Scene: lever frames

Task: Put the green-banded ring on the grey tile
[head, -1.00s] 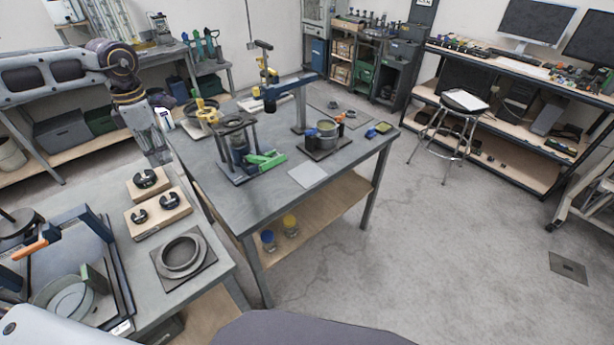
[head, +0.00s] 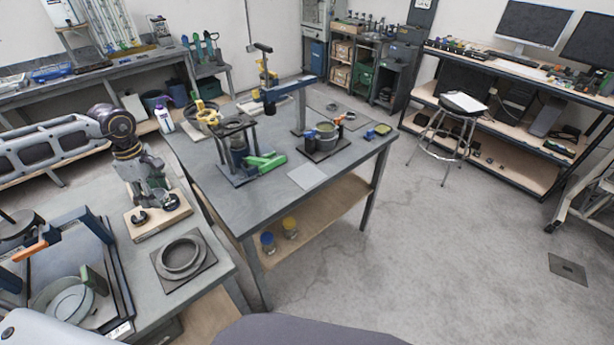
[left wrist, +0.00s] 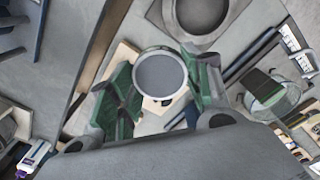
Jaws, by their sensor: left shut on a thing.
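My left gripper (head: 155,197) reaches down over the wooden blocks on the near-left bench. In the left wrist view its green-sided fingers (left wrist: 160,90) are closed around a round thing with a pale rim and grey face (left wrist: 160,75). A pale grey square tile (head: 307,176) lies bare on the middle table. A ring (head: 326,140) stands on a dark plate behind it. A thick grey ring (head: 182,256) lies on a dark square plate on the near bench. I cannot clearly make out a green band on either ring. My right gripper is not in view.
Two black knobs sit on the wooden block (head: 157,222) beside the gripper. A blue frame with an orange handle (head: 32,250) and a clear dish (head: 66,300) stand at the lower left. A green-handled press (head: 238,155) stands left of the tile.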

